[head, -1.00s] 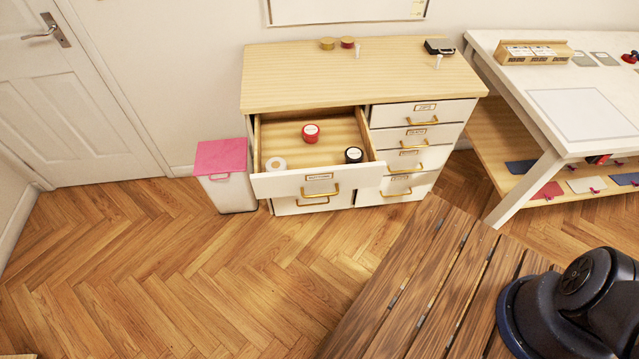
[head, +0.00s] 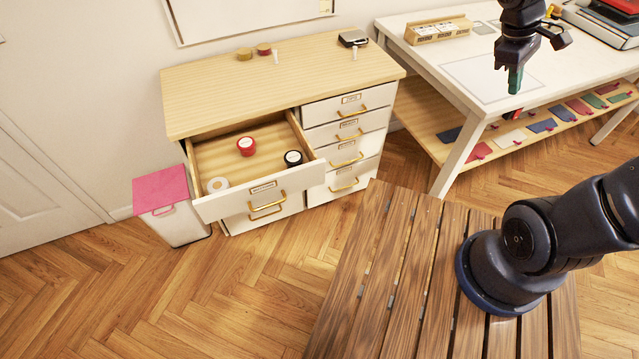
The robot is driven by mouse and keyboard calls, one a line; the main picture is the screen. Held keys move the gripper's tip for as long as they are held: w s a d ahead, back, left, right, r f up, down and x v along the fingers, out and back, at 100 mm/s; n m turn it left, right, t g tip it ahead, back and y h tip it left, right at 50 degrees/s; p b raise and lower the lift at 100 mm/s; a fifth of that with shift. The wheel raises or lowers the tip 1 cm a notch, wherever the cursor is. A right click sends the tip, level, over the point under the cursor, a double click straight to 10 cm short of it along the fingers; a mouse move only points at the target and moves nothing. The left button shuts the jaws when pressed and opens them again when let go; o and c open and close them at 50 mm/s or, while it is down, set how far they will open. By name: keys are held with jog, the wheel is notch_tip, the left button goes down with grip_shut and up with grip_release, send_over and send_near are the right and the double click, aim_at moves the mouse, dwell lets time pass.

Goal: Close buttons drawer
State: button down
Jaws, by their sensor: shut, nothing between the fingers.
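A wooden-topped white dresser (head: 290,72) stands against the wall. Its upper left drawer (head: 225,206) is pulled out and has a brass handle and a small label too blurred to read. The right column has several drawers with labels, such as the top one (head: 330,108); I cannot read which is for buttons. They look shut or nearly so. My gripper (head: 514,88) is shut and empty, pointing down above the white table, to the right of the dresser and apart from it.
A pink-lidded bin (head: 160,190) stands just left of the open drawer. The white worktable (head: 430,60) with a lower shelf stands right of the dresser. The floor (head: 240,270) in front of the open drawer is clear.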

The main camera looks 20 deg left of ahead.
aim_at(292, 122)
jog(key=s+a+f+n+t+h, duration=0.2)
jog(key=a+f+n+t, duration=0.1)
jog(key=a+f+n, duration=0.5)
jog(key=s+a+f+n+t+h, duration=0.1)
jog(key=a+f+n+t+h, duration=0.1)
jog(key=a+f+n, duration=0.5)
jog(key=s+a+f+n+t+h, duration=0.25)
jog(key=a+n, duration=0.35)
jog(key=a, duration=0.5)
jog(key=s+a+f+n+t+y, duration=0.5)
jog(key=s+a+f+n, duration=0.1)
jog(key=s+f+n, duration=0.45)
jog(key=s+a+f+n+t+y, duration=0.5)
jog(key=s+a+f+n+y, duration=0.1)
jog(key=s+f+n, duration=0.5)
jog(key=shift+m, duration=0.55)
jog(key=shift+w+a, duration=0.4)
jog(key=shift+w, duration=1.55)
jog(key=shift+w+a, duration=0.4)
jog(key=shift+w, duration=1.5)
jog(key=shift+w+a, duration=0.4)
jog(key=shift+w, duration=1.55)
jog(key=w+a, duration=1.9)
jog(key=shift+w+a, duration=0.2)
jog(key=shift+w, duration=0.05)
jog(key=shift+w+a+r, duration=0.1)
jog(key=shift+w+a, duration=0.15)
